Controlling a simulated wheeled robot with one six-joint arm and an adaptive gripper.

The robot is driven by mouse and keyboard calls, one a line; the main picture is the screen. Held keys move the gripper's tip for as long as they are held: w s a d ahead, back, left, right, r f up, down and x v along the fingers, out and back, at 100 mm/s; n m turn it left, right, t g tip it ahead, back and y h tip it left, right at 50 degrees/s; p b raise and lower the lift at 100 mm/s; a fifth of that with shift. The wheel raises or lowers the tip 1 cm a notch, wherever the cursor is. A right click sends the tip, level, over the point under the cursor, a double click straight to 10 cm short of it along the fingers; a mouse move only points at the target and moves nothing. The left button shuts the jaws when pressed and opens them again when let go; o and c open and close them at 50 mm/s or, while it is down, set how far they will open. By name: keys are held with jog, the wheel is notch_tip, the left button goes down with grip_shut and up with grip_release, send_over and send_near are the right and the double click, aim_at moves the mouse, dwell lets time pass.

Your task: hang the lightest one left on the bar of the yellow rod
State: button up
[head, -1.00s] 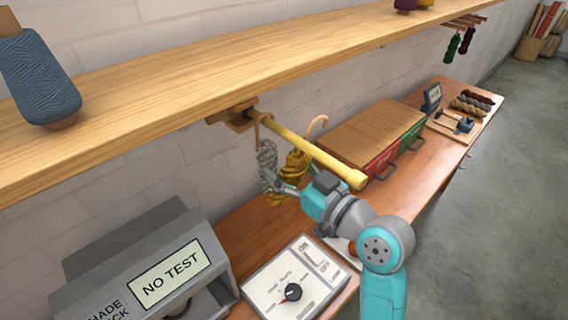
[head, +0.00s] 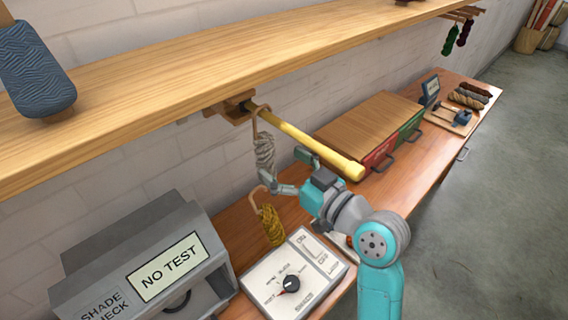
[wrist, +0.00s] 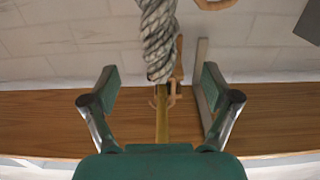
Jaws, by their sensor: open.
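The yellow rod (head: 310,145) juts out from a wooden bracket under the shelf. A grey twisted skein (head: 265,152) hangs from it by a tan hook; in the wrist view this skein (wrist: 157,40) shows at the top, between the lines of my fingers. A mustard skein (head: 272,225) with a tan hook is below the rod, tilted, low over the bench. Its hook is close to my lower finger; I cannot tell whether they touch or whether the skein rests on the bench. My gripper (head: 287,170) is open, fingers spread, beside the grey skein; it also shows in the wrist view (wrist: 160,95).
The long shelf (head: 180,90) runs above, with a blue cone (head: 38,70) on it. On the bench are a grey box (head: 150,255), a switch panel (head: 295,275), a wooden-topped case (head: 370,125) and a tray (head: 440,118) with skeins. Green (head: 449,38) and dark red (head: 464,33) skeins hang far right.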

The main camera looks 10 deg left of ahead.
jog(key=v, duration=1.2)
jog(key=s+d+f+m+t+h, duration=0.2)
jog(key=s+d+f+m+h, duration=0.3)
jog(key=f, duration=0.5)
jog(key=s+d+f+m+t+h, duration=0.2)
jog(key=s+d+f+m+h, duration=0.3)
jog(key=f, duration=0.5)
jog(key=s+d+f+h, duration=0.1)
jog(key=s+d+h, duration=0.1)
jog(key=s, duration=1)
jog(key=s+d+f+h, duration=0.1)
jog(key=s+d+h, duration=0.1)
jog(key=s, duration=1)
jog(key=shift+d, duration=0.9)
jog(key=shift+c, duration=1)
